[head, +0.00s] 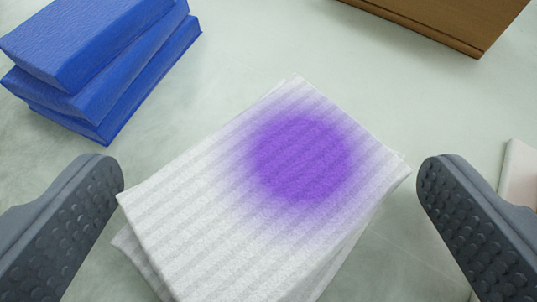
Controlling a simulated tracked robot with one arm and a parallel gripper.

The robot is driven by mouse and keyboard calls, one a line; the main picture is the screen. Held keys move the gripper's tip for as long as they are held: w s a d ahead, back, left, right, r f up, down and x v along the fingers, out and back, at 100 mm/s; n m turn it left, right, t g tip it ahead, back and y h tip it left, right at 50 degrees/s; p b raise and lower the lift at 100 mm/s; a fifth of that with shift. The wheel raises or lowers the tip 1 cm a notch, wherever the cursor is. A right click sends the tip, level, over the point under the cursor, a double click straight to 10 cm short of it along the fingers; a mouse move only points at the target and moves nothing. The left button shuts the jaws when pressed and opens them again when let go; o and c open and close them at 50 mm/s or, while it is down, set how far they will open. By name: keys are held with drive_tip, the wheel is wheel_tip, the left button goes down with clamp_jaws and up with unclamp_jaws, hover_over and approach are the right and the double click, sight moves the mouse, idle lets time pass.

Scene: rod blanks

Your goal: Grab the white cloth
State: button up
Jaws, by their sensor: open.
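The white cloth (190,215) lies folded in layers on the pale surface, in the middle of the head view. It has faint grey stripes and a blurred round purple patch (300,158) over its upper right part. My gripper (270,180) is open, with one dark grey, studded finger at the left and one at the right of the picture. The cloth lies between the two fingers in the picture, with a gap showing beside its upper part on each side. I cannot tell how high the fingers are above the surface. The cloth's near end is cut off by the frame.
A stack of folded blue cloths (110,65) lies at the upper left. A brown wooden box or block (440,22) is at the upper right edge. A pale object (520,175) is partly visible at the right edge. The pale surface (270,40) behind the cloth is clear.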

drive_tip(key=c, duration=1.1)
drive_tip(key=shift+o, duration=0.2)
drive_tip(key=shift+r, duration=0.15)
